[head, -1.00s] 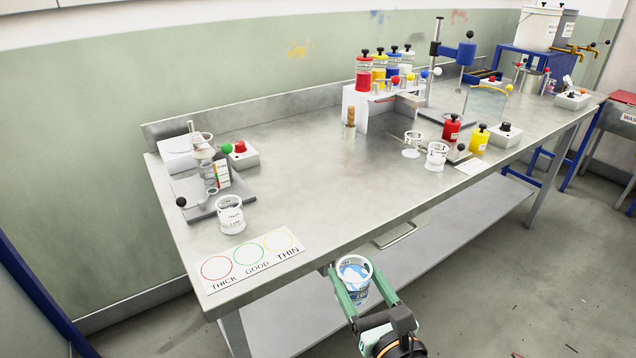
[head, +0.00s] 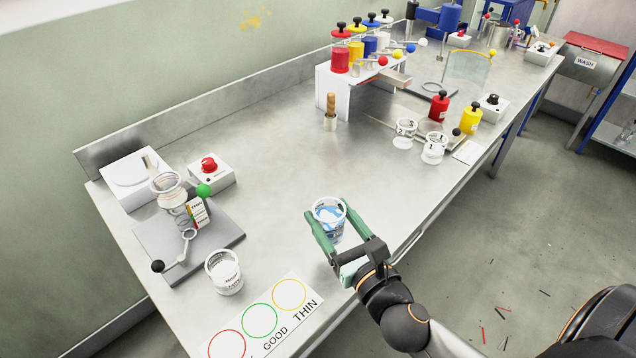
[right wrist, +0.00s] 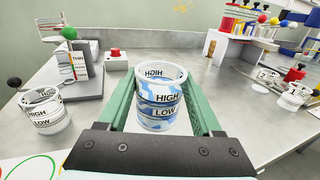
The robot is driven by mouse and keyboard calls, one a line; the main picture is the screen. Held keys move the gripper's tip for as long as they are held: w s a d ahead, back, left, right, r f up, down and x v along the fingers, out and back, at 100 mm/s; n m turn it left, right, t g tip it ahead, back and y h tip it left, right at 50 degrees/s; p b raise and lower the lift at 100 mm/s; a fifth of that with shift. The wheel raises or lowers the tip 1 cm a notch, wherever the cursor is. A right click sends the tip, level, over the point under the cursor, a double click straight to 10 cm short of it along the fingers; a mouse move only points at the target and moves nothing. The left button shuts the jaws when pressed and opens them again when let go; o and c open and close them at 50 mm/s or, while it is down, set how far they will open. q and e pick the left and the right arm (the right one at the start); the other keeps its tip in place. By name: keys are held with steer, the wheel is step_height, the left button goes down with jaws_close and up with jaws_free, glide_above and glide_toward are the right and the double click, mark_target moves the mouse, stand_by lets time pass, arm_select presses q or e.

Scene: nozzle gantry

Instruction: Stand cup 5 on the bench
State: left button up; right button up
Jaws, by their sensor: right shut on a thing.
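My right gripper (head: 328,224) is shut on a clear cup (head: 329,212) with blue and white liquid smears on it. In the right wrist view the cup (right wrist: 160,97) sits upright between the green fingers, with HIGH and LOW marks facing me. No number shows on it, so I cannot tell if it is cup 5. It is over the front part of the metal bench (head: 290,160). I cannot tell if its base touches the bench top. My left gripper is not in view.
Left of the held cup are another cup (head: 224,273), a card with coloured rings (head: 260,320) and a stand with a funnel-like cup (head: 170,190). Two cups (head: 434,149) stand farther right near red and yellow bottles. The bench middle is clear.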

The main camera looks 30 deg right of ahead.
step_height(320, 180, up, 5)
steer(key=d+p, duration=0.1)
steer(key=p, duration=0.3)
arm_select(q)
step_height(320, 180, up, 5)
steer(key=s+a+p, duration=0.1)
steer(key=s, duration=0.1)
arm_select(e)
steer(key=w+d+f, duration=0.1)
steer(key=w+f, duration=0.2)
steer(key=w, duration=0.1)
steer(key=w+d+f+b, duration=0.1)
steer(key=w+f, duration=0.1)
steer(key=w, duration=0.2)
steer(key=w+d+f, duration=0.2)
steer(key=w+f, duration=0.1)
steer(key=w, duration=0.2)
steer(key=shift+d+f, duration=0.1)
steer(key=shift+f, duration=0.2)
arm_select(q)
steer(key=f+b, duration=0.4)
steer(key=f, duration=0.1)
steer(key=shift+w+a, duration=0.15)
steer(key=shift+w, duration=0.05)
arm_select(e)
steer(key=f, duration=0.3)
steer(key=shift+w+f, duration=0.2)
steer(key=shift+f, duration=0.1)
